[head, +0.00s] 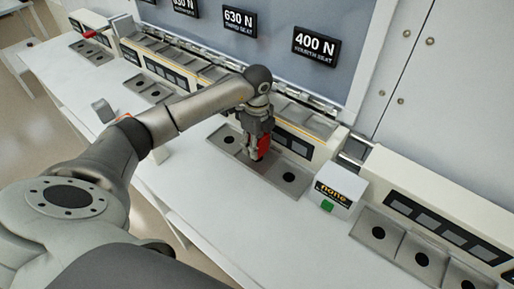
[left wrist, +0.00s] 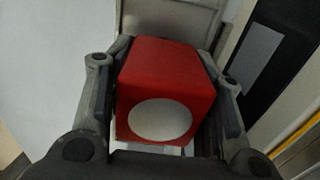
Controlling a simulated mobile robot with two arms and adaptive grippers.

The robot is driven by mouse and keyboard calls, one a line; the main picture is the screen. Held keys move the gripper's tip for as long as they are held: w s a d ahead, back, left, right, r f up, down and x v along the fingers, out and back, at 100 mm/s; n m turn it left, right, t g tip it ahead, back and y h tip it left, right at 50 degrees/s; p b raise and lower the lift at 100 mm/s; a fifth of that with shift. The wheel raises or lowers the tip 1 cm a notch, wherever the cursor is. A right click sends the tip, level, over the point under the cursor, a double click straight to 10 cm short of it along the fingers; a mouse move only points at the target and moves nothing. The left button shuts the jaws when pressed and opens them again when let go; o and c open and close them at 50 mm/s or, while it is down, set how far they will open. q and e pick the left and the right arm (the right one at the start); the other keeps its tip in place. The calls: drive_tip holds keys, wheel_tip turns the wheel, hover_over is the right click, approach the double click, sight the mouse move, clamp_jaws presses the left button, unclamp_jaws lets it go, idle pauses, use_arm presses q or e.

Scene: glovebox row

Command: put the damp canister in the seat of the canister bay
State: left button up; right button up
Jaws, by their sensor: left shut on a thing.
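My left gripper (head: 258,150) is shut on a red block-shaped canister (head: 264,146). In the left wrist view the red canister (left wrist: 165,85) sits between both fingers and shows a white round spot on its near face. I cannot read from it whether it is the damp one. The gripper points down over the middle of a metal seat plate (head: 270,171) at the front of a canister bay. A dark round hole shows on each side of the gripper. The spot under it is hidden, and I cannot tell whether the canister touches the plate. My right gripper is not in view.
A small white box (head: 340,190) with a dark display and green button stands right of the plate. Another bay (head: 410,248) with dark holes is further right. Signs, including "400 N fourth seat" (head: 316,46), hang behind. The white bench front (head: 215,205) is clear.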

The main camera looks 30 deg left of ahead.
use_arm(q)
wheel_tip(320, 180, down, 2)
drive_tip(key=shift+d+f+p, duration=0.1)
drive_tip(key=shift+f+p, duration=0.1)
drive_tip(key=shift+p, duration=0.4)
drive_tip(key=shift+f, duration=0.3)
drive_tip(key=shift+f, duration=0.2)
drive_tip(key=o, duration=1)
drive_tip(key=shift+o, duration=0.2)
drive_tip(key=shift+r, duration=0.1)
